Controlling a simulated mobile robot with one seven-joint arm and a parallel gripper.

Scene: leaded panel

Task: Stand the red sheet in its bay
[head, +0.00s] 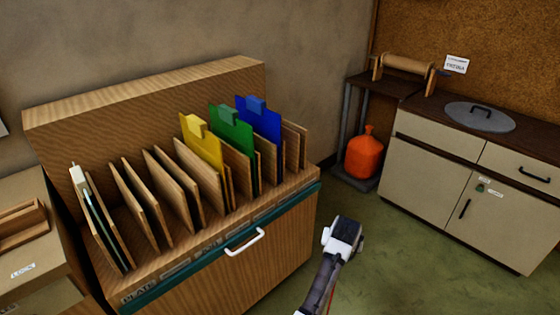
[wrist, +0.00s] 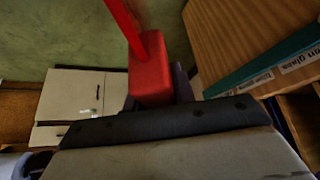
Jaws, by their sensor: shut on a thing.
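My gripper (wrist: 157,88) is shut on the red tab of the red sheet (wrist: 124,18), seen close up in the wrist view. The sheet appears there as a narrow red strip, nearly edge-on, running out of the top. In the head view my wrist (head: 343,236) is in front of the wooden rack (head: 150,90), at its right, clear of the dividers. The red sheet does not show in the head view. The rack holds a yellow sheet (head: 202,150), a green sheet (head: 232,132) and a blue sheet (head: 260,120), all upright. A pale sheet (head: 92,205) stands at the far left.
Several wooden dividers (head: 139,195) separate the bays; gaps left of the yellow sheet look empty. A cabinet (head: 440,185) and orange gas bottle (head: 364,155) stand right. Green floor lies between.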

